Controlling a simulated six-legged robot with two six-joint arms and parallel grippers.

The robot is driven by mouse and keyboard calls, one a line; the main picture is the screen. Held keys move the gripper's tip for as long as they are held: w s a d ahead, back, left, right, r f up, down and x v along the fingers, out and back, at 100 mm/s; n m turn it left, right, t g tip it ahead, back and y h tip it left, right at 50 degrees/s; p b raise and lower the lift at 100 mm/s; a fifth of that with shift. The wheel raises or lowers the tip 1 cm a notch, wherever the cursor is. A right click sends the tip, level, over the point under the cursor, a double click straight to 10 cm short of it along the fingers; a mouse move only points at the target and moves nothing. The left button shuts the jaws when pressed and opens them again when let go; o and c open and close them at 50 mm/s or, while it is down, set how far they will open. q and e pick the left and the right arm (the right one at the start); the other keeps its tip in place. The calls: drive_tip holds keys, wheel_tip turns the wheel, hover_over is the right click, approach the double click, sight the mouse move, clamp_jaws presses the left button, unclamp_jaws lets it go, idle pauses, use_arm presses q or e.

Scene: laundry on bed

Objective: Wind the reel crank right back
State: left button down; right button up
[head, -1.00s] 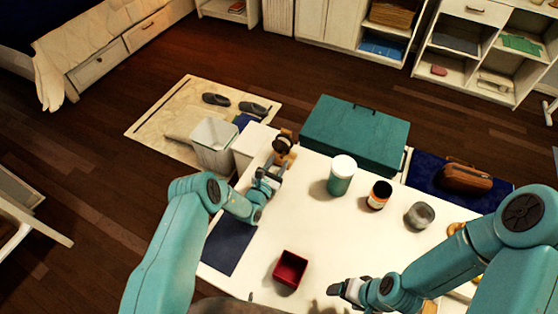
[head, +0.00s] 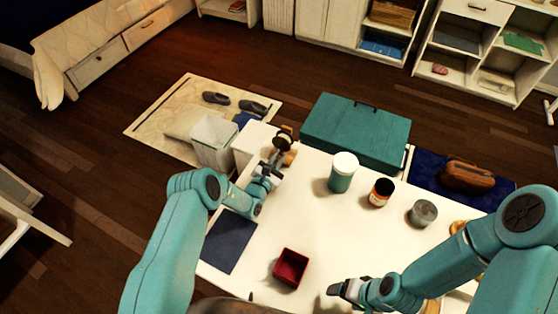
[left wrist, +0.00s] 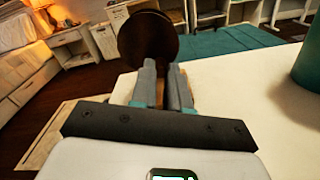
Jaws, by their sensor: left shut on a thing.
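The reel (head: 284,139) stands at the table's far left corner. It has a dark round disc and an orange-brown base that shows partly beside my gripper. My left gripper (head: 277,158) is at the reel, on its near side. In the left wrist view the dark disc (left wrist: 148,38) rises just beyond the fingertips (left wrist: 162,68). The fingers are close together and shut on the crank, which they mostly hide. My right gripper (head: 338,288) is over the table's near edge, away from the reel; its jaw opening is unclear.
On the white table (head: 310,225) stand a teal jar (head: 342,178), an orange-labelled jar (head: 380,193), a grey tin (head: 422,213) and a red box (head: 290,268). A dark blue mat (head: 229,242) lies at left. A white bin (head: 214,142) and teal chest (head: 355,132) stand beyond.

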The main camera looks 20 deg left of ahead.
use_arm(q)
drive_tip(key=shift+a+m, duration=0.2)
drive_tip(key=shift+m, duration=0.5)
use_arm(e)
drive_tip(key=shift+f, duration=0.4)
use_arm(q)
drive_tip(key=shift+w, duration=0.1)
drive_tip(key=c, duration=1.1)
unclamp_jaws()
